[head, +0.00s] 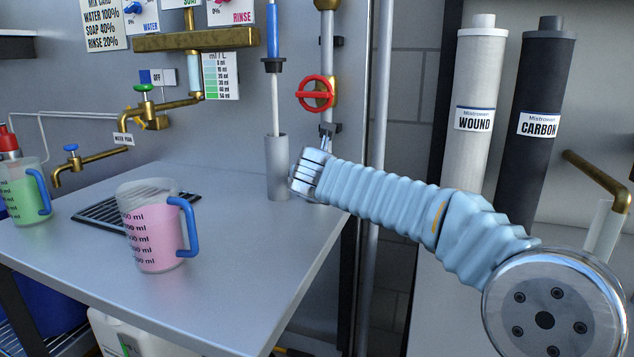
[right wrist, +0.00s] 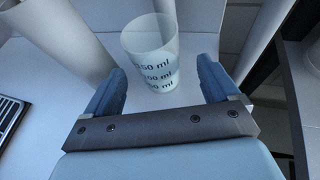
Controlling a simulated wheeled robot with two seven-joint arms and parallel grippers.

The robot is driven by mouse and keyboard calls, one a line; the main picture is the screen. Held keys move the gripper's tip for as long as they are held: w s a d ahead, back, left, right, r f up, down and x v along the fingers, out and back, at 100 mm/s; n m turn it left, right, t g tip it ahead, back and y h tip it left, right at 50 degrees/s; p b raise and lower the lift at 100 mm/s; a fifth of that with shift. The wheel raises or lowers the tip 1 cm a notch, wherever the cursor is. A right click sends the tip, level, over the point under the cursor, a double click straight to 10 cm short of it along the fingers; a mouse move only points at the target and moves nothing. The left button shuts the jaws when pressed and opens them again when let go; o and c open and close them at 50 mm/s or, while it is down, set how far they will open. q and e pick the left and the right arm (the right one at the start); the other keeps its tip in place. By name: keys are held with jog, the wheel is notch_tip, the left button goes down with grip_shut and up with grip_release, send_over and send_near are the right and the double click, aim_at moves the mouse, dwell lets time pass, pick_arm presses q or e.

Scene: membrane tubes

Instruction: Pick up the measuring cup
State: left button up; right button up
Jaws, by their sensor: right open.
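In the right wrist view, a small clear measuring cup (right wrist: 152,55) with dark ml marks stands upright on a pale surface. It looks empty and shows no handle. My right gripper (right wrist: 160,66) is open, with one blue finger on each side of the cup; I cannot tell whether either finger touches it. In the head view, my right gripper (head: 309,174) is at the table's right edge beside a grey cylinder, and the small cup does not show there, probably hidden behind the gripper and arm. My left gripper is not in view.
A jug of pink liquid (head: 155,240) with a blue handle stands on the table (head: 215,285). A jug of green liquid (head: 22,195) is at the left. The grey cylinder (head: 277,170) stands close to my right gripper. A drain grille (head: 95,214) lies behind the pink jug.

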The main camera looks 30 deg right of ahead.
jog(key=x, duration=0.6)
jog(key=shift+w+a+p, duration=0.15)
jog(key=shift+a+p, duration=0.05)
jog(key=shift+p, duration=0.15)
jog(key=shift+c, duration=0.3)
jog(key=c, duration=1.1)
jog(key=shift+o, duration=0.2)
jog(key=shift+r, duration=0.2)
